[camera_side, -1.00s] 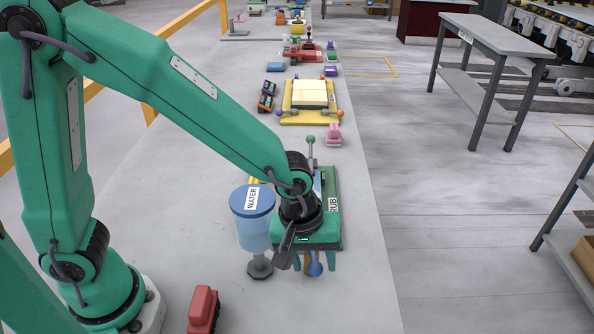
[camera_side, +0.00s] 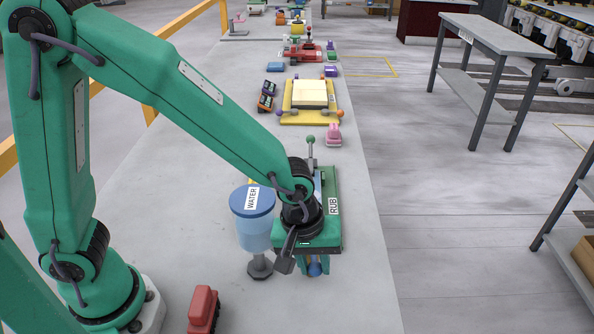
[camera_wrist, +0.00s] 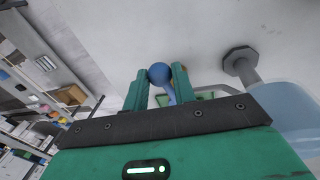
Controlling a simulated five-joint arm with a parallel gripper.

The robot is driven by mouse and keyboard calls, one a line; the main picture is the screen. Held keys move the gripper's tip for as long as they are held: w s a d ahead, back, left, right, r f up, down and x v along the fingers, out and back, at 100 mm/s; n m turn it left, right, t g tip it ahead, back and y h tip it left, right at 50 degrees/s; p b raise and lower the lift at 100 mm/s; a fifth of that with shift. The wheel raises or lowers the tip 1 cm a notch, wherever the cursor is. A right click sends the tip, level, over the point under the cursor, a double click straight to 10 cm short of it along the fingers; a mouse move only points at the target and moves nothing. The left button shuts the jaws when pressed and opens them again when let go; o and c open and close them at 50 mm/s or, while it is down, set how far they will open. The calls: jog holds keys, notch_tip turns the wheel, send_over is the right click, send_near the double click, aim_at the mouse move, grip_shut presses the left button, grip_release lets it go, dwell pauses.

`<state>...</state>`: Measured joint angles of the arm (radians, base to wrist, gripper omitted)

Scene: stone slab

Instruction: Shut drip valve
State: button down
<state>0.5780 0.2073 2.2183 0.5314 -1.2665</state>
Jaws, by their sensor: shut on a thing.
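A blue water vessel (camera_side: 254,229) labelled WATER stands on a grey footed post, just left of my gripper. My gripper (camera_side: 314,267) points down at the near end of a green board (camera_side: 333,232) marked RUB. Its fingers are shut on a blue ball-ended lever (camera_side: 315,269), seen as the drip valve's handle. In the wrist view the blue ball (camera_wrist: 159,73) sits between the two green fingertips. The arm hides much of the board and where the lever joins on. The vessel's clear lower part (camera_wrist: 285,105) shows at the right of the wrist view.
A red block-like object (camera_side: 203,309) lies at the near edge of the slab. A pink item (camera_side: 333,135), a yellow press-like stand (camera_side: 310,98) and several small objects are farther back. Slab left of the vessel is clear.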

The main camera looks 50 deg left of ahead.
jog(key=shift+w+d+n, duration=0.3)
jog(key=shift+w+n, duration=0.5)
jog(key=shift+n, duration=0.65)
jog(key=shift+w+d+n, duration=0.35)
jog(key=shift+w+n, duration=0.4)
jog(key=shift+n, duration=0.75)
jog(key=shift+w+d+n, duration=0.3)
jog(key=shift+w+n, duration=0.5)
jog(key=shift+n, duration=0.65)
jog(key=shift+r, duration=0.1)
jog(key=c, duration=1.2)
grip_release()
jog(key=shift+o, duration=0.3)
jog(key=shift+a, duration=0.1)
jog(key=shift+s, duration=0.1)
